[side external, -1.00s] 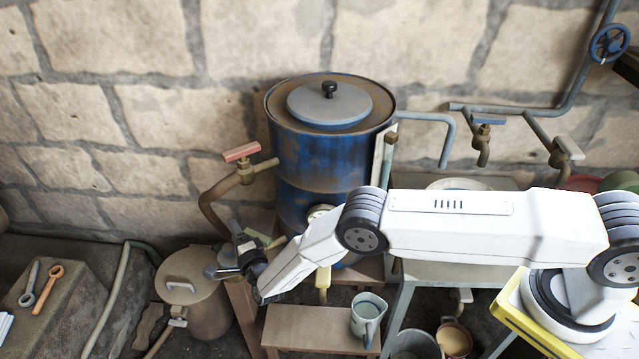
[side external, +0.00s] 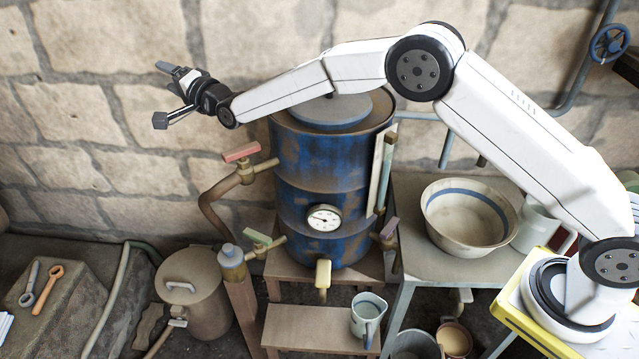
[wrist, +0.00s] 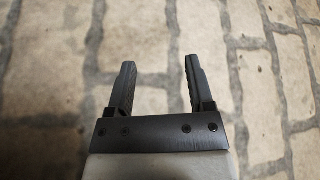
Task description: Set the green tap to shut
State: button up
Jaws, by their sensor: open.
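The green tap (side external: 257,237) is on the lower left of the blue drum (side external: 318,180), on a short brass pipe. Its flat green handle slopes down to the right in the side view. I cannot tell from this whether it is open or shut. My gripper (side external: 160,95) is raised high at the upper left, in front of the stone wall, well above and left of the green tap. In the wrist view my gripper (wrist: 157,75) has its two fingers apart with nothing between them, and only the wall shows beyond.
A red-handled tap (side external: 241,152) sits above the green one, and a purple-handled tap (side external: 389,228) is at the drum's lower right. A dial gauge (side external: 324,218) is on the drum's front. A bowl (side external: 468,215) stands on the right table. The wall area at left is clear.

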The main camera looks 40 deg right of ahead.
jog(key=s+d+n+g+h, duration=0.2)
jog(key=s+d+n+g, duration=0.15)
jog(key=s+d, duration=0.6)
jog(key=s+d+n+g+h, duration=0.25)
jog(key=s+d+n, duration=0.3)
jog(key=s, duration=0.65)
jog(key=s+d+f+n+g, duration=0.1)
jog(key=s+d+f+g, duration=0.2)
jog(key=s+f, duration=0.35)
jog(key=s+d+f+n+g+h, duration=0.1)
jog(key=s+d+f+g, duration=0.25)
jog(key=s, duration=0.55)
jog(key=s+d+f+n+g, duration=0.1)
jog(key=s+d+f+g, duration=0.3)
jog(key=s, duration=0.4)
jog(key=w+a+f+n, duration=0.1)
jog(key=w+a+f, duration=0.25)
jog(key=w, duration=0.45)
jog(key=w+a+f+n, duration=0.1)
jog(key=w+a+f, duration=0.2)
jog(key=w+a, duration=0.3)
jog(key=w+a+f+n+t, duration=0.1)
jog(key=w+a+f, duration=0.2)
jog(key=w+f, duration=0.4)
jog(key=w+a+f+t+y, duration=0.1)
jog(key=w+a+f, duration=0.2)
jog(key=w+f, duration=0.4)
jog(key=shift+w+a+f+n, duration=0.3)
jog(key=shift+w+f+n, duration=0.1)
jog(key=shift+w, duration=0.55)
